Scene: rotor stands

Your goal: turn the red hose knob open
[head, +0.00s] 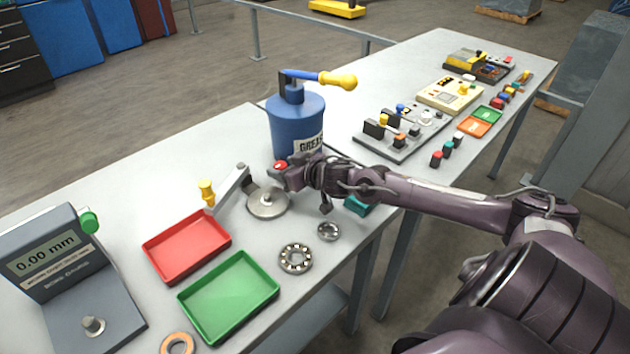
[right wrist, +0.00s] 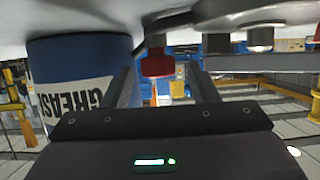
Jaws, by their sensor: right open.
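The red hose knob (head: 281,165) shows as a small red cap beside the base of the blue grease can (head: 292,122). My right gripper (head: 283,176) is at the knob, and its arm comes in from the right. In the right wrist view, which looks upside down, the red knob (right wrist: 157,66) appears between the two open fingers of the gripper (right wrist: 162,78). A gap shows on either side of the knob, and I cannot tell if a finger touches it. The blue grease can (right wrist: 78,75) is just left of the fingers. My left gripper is not in view.
A metal disc with a lever (head: 267,201) lies close to my right gripper. A red tray (head: 187,247), a green tray (head: 229,297) and bearing rings (head: 295,258) lie nearer. A switch panel (head: 405,136) stands behind my right arm.

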